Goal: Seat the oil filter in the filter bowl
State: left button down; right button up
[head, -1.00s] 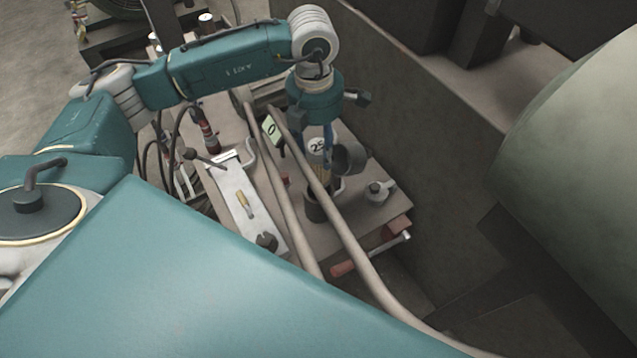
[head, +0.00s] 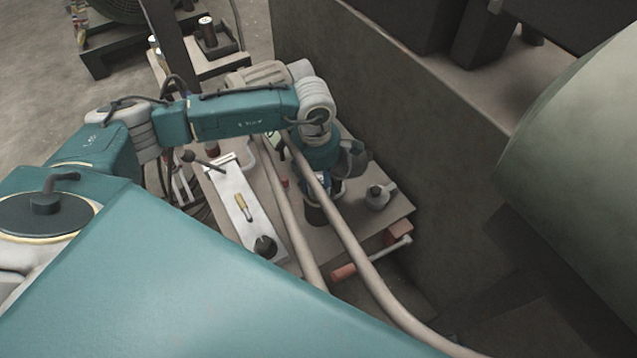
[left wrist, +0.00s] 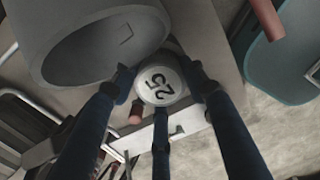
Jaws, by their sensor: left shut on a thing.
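The fingertips are close to the bowl's rim. I cannot tell how deep the filter sits in the bowl. My right gripper is not in view.
A grey round pot (head: 353,160) stands right beside my gripper; its wide opening (left wrist: 105,45) shows in the wrist view. Two pale pipes (head: 345,235) cross in front of the bowl.

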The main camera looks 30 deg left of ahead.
jog(key=shift+r, duration=0.1)
pick_arm(q)
jog(key=c, duration=1)
grip_release()
pick_arm(e)
jog(key=shift+r, duration=0.25)
jog(key=shift+w, duration=0.1)
pick_arm(q)
jog(key=r, duration=0.6)
jog(key=r+p, duration=0.1)
jog(key=r, duration=0.5)
jog(key=shift+s+a, duration=0.15)
jog(key=shift+s, duration=0.05)
pick_arm(e)
jog(key=f, duration=0.1)
jog(key=s+f, duration=0.1)
jog(key=f, duration=0.1)
jog(key=s+f, duration=0.1)
jog(key=f, duration=0.1)
jog(key=shift+d+f, duration=0.1)
jog(key=shift+f, duration=0.1)
